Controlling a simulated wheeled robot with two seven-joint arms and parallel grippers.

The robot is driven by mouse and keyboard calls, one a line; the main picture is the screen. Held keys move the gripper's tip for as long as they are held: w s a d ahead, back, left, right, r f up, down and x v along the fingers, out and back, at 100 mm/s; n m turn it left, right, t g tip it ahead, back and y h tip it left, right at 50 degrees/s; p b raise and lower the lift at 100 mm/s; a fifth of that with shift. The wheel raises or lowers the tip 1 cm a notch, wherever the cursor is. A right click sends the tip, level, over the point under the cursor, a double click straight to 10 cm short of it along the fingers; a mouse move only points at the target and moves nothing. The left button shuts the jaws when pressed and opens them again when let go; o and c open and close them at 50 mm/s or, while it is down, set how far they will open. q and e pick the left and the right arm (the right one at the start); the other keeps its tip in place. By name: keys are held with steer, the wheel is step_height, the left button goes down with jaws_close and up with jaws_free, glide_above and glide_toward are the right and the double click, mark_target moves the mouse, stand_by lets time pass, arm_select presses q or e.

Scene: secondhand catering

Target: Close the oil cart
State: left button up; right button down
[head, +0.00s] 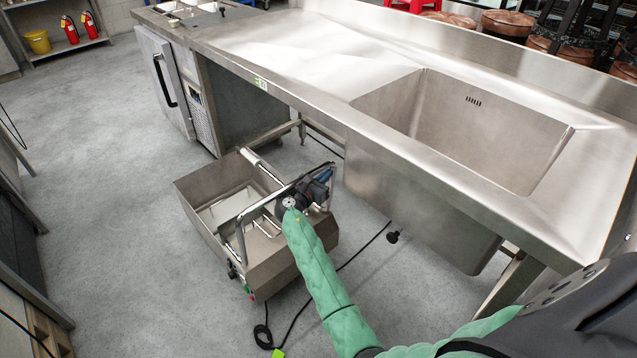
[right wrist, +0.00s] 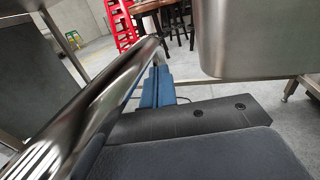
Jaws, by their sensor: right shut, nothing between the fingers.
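The oil cart (head: 190,194) is a steel box on the floor in front of the sink counter. Its top is open at the far left, showing a bright metal interior with a rod along one side. A bent steel tube handle (head: 239,240) rises over its near part. My right gripper (head: 325,175) is at the handle's upper right end, shut and empty, its blue fingers pointing away. In the right wrist view the blue fingers (right wrist: 157,88) are together, with the shiny tube (right wrist: 85,118) just to their left. Whether they touch the tube is unclear. My left gripper is out of view.
The steel counter (head: 300,55) with a deep sink (head: 480,130) stands right behind the cart, its basin hanging low. A black cable (head: 345,262) lies on the floor at the cart's right. The grey floor (head: 110,185) to the left is clear.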

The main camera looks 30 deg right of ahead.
steer(key=shift+w+d, duration=0.2)
steer(key=shift+d, duration=0.25)
